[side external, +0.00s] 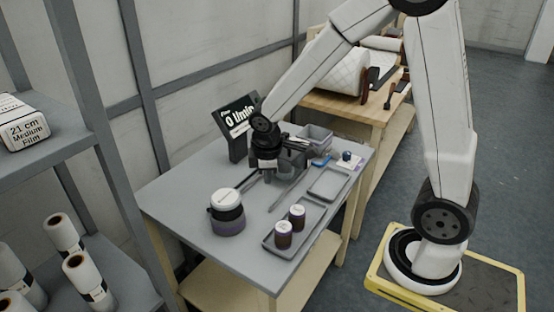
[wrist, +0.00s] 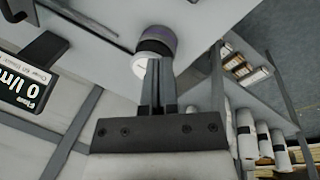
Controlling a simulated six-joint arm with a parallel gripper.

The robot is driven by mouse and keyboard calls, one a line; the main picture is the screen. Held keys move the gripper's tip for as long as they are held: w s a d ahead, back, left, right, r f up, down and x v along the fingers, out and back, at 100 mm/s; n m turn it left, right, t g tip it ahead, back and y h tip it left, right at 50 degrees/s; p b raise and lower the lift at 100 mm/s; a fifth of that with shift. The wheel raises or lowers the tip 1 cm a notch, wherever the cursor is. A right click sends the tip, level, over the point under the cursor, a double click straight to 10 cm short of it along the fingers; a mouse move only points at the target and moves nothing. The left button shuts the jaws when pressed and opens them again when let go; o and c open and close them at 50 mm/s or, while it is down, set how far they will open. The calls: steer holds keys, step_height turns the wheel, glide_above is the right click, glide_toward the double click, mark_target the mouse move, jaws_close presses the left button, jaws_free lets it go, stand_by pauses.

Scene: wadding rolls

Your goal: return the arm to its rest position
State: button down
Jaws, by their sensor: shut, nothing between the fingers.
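My gripper (wrist: 158,65) shows in the wrist view with its two fingers together and nothing between them. In the side view my arm reaches over the grey table (side external: 180,240), with its dark wrist end in front of the black display sign (side external: 238,117). The fingertips are hard to make out there. In the wrist view the white-lidded purple jar (wrist: 158,42) lies beyond the fingertips, partly covered by them. It also shows in the side view as a jar (side external: 227,212) at the table's left, upright and apart from my gripper.
A tray (side external: 268,240) with two small dark jars (side external: 290,227) sits at the table's front. An empty tray (side external: 328,183) and a grey bin (side external: 315,137) are behind. Shelving with white rolls (side external: 90,278) stands left. A wooden bench (side external: 345,108) holds a large roll (side external: 340,70).

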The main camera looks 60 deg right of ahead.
steer(key=s+a+m+t+y, duration=0.1)
steer(key=s+a+m+y, duration=0.1)
steer(key=s+a+m, duration=0.3)
steer(key=s+m, duration=0.2)
steer(key=s, duration=0.1)
steer(key=shift+s+f, duration=0.3)
steer(key=shift+s, duration=0.05)
steer(key=shift+w, duration=0.15)
